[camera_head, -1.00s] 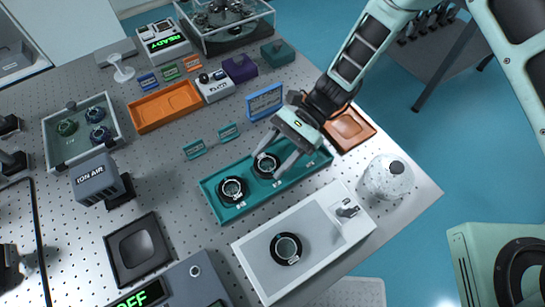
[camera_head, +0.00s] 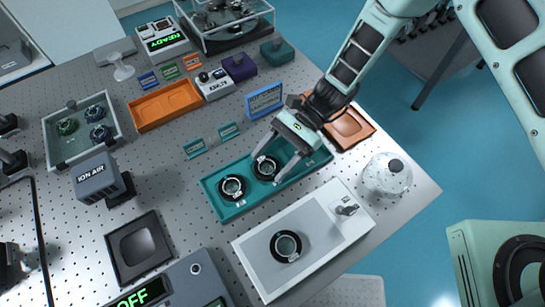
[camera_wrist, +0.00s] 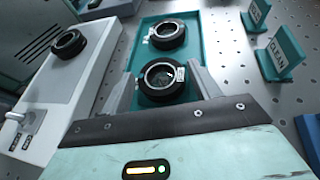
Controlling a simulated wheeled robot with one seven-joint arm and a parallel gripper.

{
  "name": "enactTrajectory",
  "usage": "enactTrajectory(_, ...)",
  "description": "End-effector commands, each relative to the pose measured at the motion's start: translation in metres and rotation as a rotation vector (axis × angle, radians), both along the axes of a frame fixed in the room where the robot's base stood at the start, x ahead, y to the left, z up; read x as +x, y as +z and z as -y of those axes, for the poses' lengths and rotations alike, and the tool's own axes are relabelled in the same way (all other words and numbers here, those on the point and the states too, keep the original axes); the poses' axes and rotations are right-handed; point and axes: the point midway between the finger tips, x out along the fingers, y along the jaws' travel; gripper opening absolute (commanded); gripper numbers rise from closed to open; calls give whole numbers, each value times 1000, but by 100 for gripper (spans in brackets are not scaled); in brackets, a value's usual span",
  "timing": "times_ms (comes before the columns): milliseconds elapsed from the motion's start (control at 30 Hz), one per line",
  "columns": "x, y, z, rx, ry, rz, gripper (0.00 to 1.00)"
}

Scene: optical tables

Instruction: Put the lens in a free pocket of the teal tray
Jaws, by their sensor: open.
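The teal tray (camera_head: 223,213) holds two black-ringed lenses. One lens (camera_head: 232,187) sits in its left pocket. Another lens (camera_head: 266,167) sits in the middle pocket, and the right end of the tray is partly hidden by my gripper. My gripper (camera_head: 268,166) is open, with its fingers on either side of the middle lens. In the wrist view this lens (camera_wrist: 161,77) lies between the two fingers, with the left-pocket lens (camera_wrist: 167,34) beyond it. I cannot tell whether the fingers touch it. A third lens (camera_head: 285,246) sits on the white plate (camera_head: 258,268).
A blue sign (camera_head: 264,99) and small teal signs (camera_head: 194,149) stand behind the tray. An orange tray (camera_head: 165,106) is at the back, a copper tray (camera_head: 352,130) to the right. A white round jar (camera_head: 387,176) stands near the right table edge.

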Motion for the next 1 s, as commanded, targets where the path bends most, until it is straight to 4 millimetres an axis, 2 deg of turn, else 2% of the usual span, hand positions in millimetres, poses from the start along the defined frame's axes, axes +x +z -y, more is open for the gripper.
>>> enactTrajectory(300, 44, 19, 38, 1, -5, 7, 62)
enactTrajectory(533, 72, 36, 63, 0, -3, 4, 62)
enactTrajectory(800, 82, 45, 73, 0, -1, 1, 62)
enactTrajectory(933, 80, 49, 73, -2, 13, 17, 62)
enactTrajectory(1000, 74, 59, 72, -3, 44, 57, 62)
